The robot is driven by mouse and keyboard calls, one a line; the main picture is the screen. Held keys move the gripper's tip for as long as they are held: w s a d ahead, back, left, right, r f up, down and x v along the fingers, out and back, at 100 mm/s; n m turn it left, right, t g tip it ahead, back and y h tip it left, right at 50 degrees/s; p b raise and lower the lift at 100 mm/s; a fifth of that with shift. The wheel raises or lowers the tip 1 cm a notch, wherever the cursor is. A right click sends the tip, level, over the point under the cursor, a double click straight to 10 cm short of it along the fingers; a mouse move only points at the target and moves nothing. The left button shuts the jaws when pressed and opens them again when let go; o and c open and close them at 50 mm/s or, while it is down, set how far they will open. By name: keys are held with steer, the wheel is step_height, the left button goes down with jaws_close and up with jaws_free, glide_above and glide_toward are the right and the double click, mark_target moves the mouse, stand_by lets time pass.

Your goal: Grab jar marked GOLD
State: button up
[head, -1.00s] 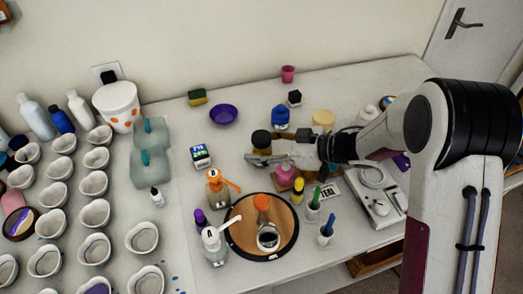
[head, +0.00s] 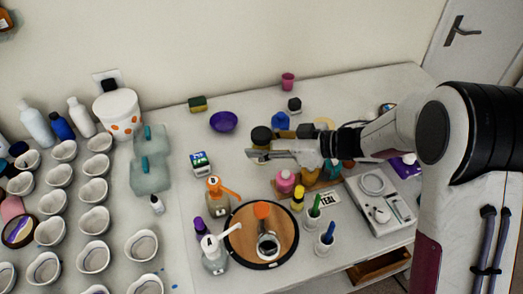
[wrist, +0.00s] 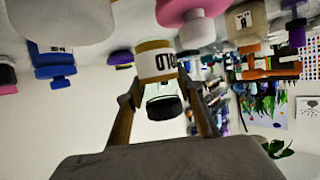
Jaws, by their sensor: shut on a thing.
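The jar marked GOLD (head: 261,136) has a black lid and gold-coloured contents. In the wrist view the jar (wrist: 156,66) appears lid-down, its white label partly readable with dark letters. My gripper (head: 264,154) is shut on it, with one finger on each side of the jar (wrist: 160,102). In the head view the fingers cross in front of the jar's lower part and hide it. I cannot tell clearly whether its base is clear of the table.
A blue-capped bottle (head: 281,121) and pink bottle (head: 286,181) stand close by.

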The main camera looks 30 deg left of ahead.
mark_target(260, 133)
steer(key=shift+r, duration=3.05)
steer(key=shift+s+a, duration=0.1)
